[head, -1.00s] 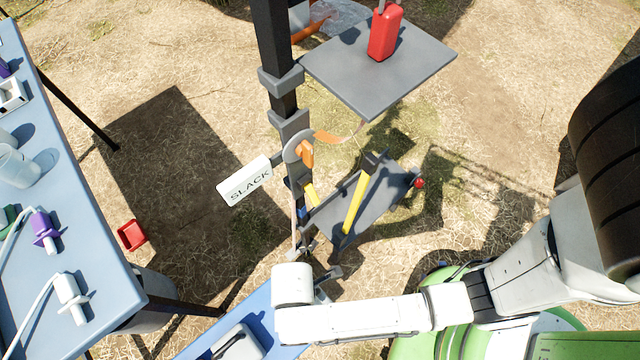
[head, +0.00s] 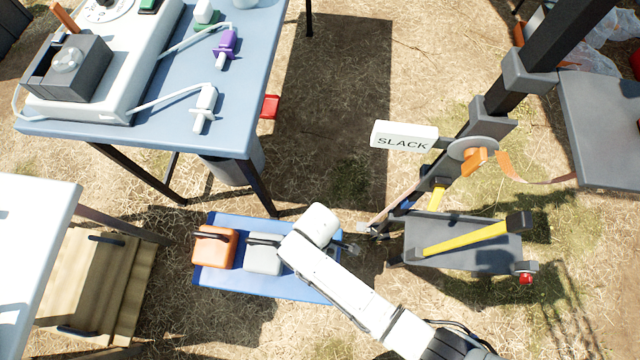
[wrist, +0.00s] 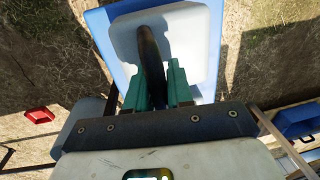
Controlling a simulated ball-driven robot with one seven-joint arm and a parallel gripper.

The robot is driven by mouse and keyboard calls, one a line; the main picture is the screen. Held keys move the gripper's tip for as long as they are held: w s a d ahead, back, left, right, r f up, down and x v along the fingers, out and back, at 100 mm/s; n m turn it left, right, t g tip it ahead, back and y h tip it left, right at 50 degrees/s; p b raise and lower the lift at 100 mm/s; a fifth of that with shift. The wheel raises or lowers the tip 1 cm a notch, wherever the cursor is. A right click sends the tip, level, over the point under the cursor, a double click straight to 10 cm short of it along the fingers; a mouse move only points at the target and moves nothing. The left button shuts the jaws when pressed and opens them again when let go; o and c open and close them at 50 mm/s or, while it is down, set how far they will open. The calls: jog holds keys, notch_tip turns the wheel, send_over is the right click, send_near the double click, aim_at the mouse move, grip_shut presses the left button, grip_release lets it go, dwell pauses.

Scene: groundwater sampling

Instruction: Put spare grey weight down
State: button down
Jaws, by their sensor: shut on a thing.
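In the wrist view my gripper (wrist: 154,72) has its teal fingers closed on the dark handle of a pale grey weight (wrist: 195,45). Blue surface shows around and beyond this weight; I cannot tell whether the weight touches it. In the head view a grey weight (head: 263,262) with a dark handle sits on the blue platform (head: 235,287), beside an orange weight (head: 212,250). My white arm covers the platform's right part and hides the fingers.
A blue table (head: 265,55) with probes stands behind. A yellow-handled hammer (head: 465,238) lies on the grey shelf (head: 480,260) at right, near the post with the SLACK sign (head: 403,137).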

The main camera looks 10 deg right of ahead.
jog(key=shift+f, duration=0.8)
jog(key=c, duration=1)
grip_release()
jog(key=shift+f, duration=0.1)
notch_tip(320, 180, up, 12)
jog(key=w+p, duration=0.1)
jog(key=p, duration=0.2)
jog(key=shift+w+d, duration=0.15)
jog(key=shift+d, duration=0.1)
jog(key=s+d+r+m, duration=0.3)
jog(key=d+r+m, duration=0.1)
jog(key=d, duration=0.4)
jog(key=s+d+r+m+t, duration=0.1)
jog(key=s+d+r+m, duration=0.1)
jog(key=d+r+m, duration=0.3)
jog(key=s+d+r+m+t, duration=0.1)
jog(key=s+d+r+m, duration=0.2)
jog(key=d, duration=0.8)
notch_tip(320, 180, up, 2)
jog(key=shift+s+r+m+h, duration=0.1)
jog(key=shift+s+m+h, duration=0.25)
jog(key=shift+m, duration=0.85)
